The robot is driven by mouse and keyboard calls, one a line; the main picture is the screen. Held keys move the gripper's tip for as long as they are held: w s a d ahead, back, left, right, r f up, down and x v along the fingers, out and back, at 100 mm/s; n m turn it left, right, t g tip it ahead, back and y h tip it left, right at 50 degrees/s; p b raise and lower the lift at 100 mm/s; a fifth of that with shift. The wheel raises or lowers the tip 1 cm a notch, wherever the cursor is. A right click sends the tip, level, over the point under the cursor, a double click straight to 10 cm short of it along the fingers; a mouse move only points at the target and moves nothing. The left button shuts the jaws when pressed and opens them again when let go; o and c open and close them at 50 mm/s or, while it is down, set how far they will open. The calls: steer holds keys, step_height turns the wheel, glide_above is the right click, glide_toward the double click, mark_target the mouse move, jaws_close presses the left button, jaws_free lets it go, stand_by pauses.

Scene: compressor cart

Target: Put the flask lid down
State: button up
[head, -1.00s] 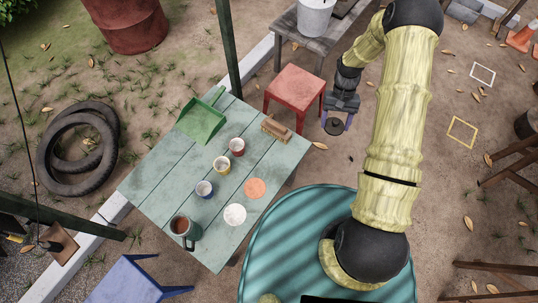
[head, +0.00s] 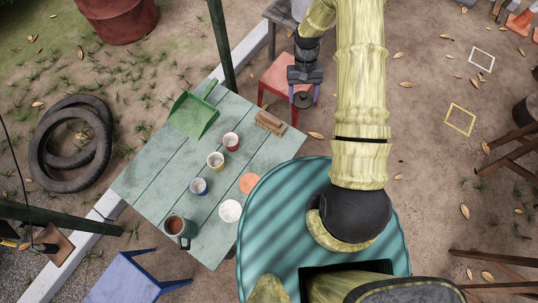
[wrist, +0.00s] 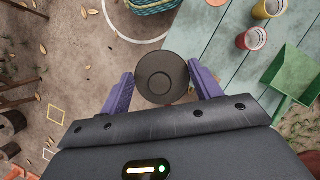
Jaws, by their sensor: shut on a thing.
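The flask lid (wrist: 162,76) is a dark grey round disc with a raised ring in its middle. My gripper (wrist: 163,88) is shut on it, with one purple finger on each side. In the head view my gripper (head: 302,97) holds the lid (head: 303,100) in the air, over the near side of the red stool and right of the green table (head: 150,175).
On the table are a red cup (head: 231,141), a yellow cup (head: 215,161), a blue cup (head: 199,187), a white disc (head: 230,211), an orange disc (head: 250,183), a brush (head: 270,122) and a green dustpan (head: 193,116). The red stool (head: 281,76) stands beyond.

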steer(key=shift+a+f+b, duration=0.25)
steer(key=shift+f+b, duration=0.3)
steer(key=s+a+f+n+t+h+b, duration=0.1)
steer(key=s+a+f+n+b, duration=0.1)
steer(key=f+n+b, duration=0.3)
steer(key=s+a+f+n+t+h+b, duration=0.1)
steer(key=s+a+f+n+h+b, duration=0.1)
steer(key=a+f+n+b, duration=0.3)
steer(key=s+a+f+n+t+h+b, duration=0.1)
steer(key=s+a+f+n+b, duration=0.3)
steer(key=f+b, duration=0.5)
steer(key=n+b, duration=0.1)
steer(key=b, duration=0.4)
steer(key=shift+s+a+f, duration=0.15)
steer(key=shift+a+f, duration=0.05)
steer(key=b, duration=0.1)
glide_above(273, 156)
steer(key=a, duration=0.1)
steer(key=shift+a+f, duration=0.2)
steer(key=shift+f, duration=2.9)
steer(key=shift+f+b, duration=0.4)
steer(key=shift+f, duration=1.55)
